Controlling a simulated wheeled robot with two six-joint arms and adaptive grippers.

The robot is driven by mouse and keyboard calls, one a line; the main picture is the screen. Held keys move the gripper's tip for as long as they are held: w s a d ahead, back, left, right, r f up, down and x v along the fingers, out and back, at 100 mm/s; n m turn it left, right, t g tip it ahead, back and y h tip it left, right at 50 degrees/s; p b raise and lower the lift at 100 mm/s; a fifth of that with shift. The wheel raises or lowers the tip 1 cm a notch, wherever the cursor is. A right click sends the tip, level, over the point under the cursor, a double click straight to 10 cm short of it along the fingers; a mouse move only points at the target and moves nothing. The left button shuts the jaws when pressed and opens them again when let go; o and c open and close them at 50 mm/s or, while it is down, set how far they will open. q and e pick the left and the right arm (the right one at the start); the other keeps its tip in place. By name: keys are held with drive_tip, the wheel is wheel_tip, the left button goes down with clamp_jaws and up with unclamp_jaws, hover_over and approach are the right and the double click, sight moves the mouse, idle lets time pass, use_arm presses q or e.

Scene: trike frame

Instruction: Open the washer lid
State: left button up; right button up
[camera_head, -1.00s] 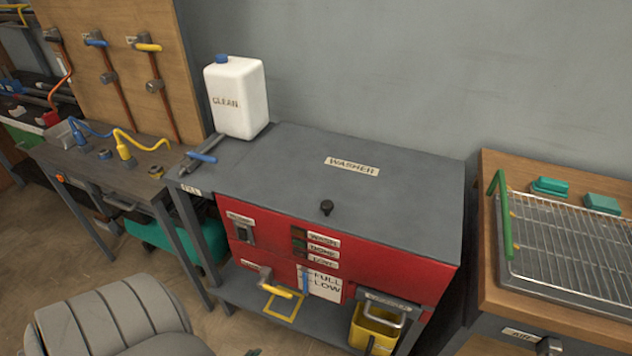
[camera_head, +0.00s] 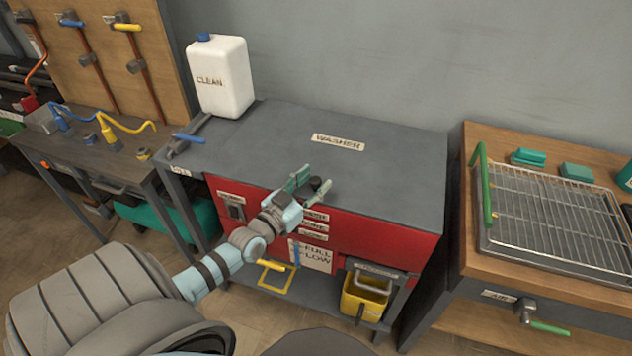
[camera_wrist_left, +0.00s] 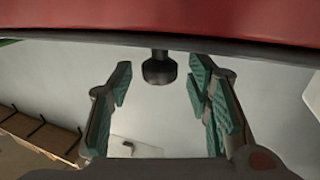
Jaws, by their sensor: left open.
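The washer is a red-fronted box with a closed, flat grey lid (camera_head: 390,165) labelled WASHER. The lid has a small dark knob (camera_head: 316,183) near its front edge. My left gripper (camera_head: 308,181) reaches in from the left and is at the knob, over the lid's front edge. In the left wrist view, the knob (camera_wrist_left: 158,68) shows between the spread green-padded fingers of my left gripper (camera_wrist_left: 160,80), with a gap on both sides. The fingers do not touch it there. My right gripper is in neither current view.
A white jug (camera_head: 222,80) labelled CLEAN stands at the washer's back left, with a blue-handled tap (camera_head: 188,138) before it. A yellow bucket (camera_head: 362,300) is below the front. A wire rack (camera_head: 555,220) stands on the right bench. The lid's right side is clear.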

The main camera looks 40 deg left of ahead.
use_arm(q)
drive_tip(key=shift+w, duration=0.65)
clamp_jaws()
use_arm(e)
drive_tip(key=shift+s+f, duration=0.1)
drive_tip(key=shift+f, duration=0.15)
use_arm(q)
drive_tip(key=shift+r, duration=0.1)
